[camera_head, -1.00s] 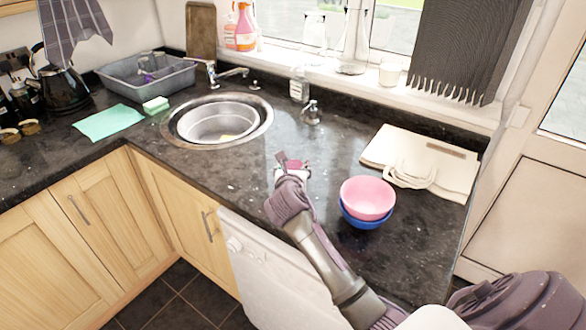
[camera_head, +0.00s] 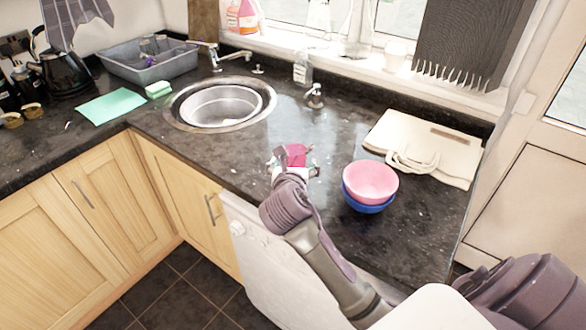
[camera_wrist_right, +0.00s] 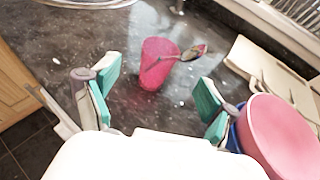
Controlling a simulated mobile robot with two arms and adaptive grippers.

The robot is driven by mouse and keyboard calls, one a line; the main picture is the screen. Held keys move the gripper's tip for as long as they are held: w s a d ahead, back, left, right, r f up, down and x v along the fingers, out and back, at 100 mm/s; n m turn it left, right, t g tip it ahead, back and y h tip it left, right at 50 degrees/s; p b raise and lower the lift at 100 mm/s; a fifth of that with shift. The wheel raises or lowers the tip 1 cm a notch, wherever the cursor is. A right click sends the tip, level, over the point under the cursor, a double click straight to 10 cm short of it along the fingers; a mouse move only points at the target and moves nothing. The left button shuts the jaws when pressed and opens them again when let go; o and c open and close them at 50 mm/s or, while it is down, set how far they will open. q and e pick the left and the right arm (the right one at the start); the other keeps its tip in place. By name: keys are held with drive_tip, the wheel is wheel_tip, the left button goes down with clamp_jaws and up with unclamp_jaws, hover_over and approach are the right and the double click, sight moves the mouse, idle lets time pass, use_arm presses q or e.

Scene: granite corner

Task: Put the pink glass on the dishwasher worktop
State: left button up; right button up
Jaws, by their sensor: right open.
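The pink glass (camera_head: 296,154) stands on the dark speckled worktop (camera_head: 330,232) above the white dishwasher front (camera_head: 262,262). In the right wrist view the glass (camera_wrist_right: 158,65) looks upright, and a spoon (camera_wrist_right: 194,52) shows at its right side; I cannot tell if the spoon is in it. My right gripper (camera_wrist_right: 155,92) is open, its green-padded fingers apart on either side of the view, with the glass just beyond them and no contact visible. In the head view the gripper (camera_head: 292,170) hides the glass's lower part.
A pink bowl (camera_head: 371,181) nested in a blue bowl (camera_head: 367,207) stands close right of my right gripper. A cream folded bag (camera_head: 430,148) lies behind them. The sink (camera_head: 221,104) is at the back left; a soap dispenser (camera_head: 314,96) stands behind the glass.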

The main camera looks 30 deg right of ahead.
drive_tip(key=shift+v, duration=1.7)
drive_tip(key=shift+f, duration=0.1)
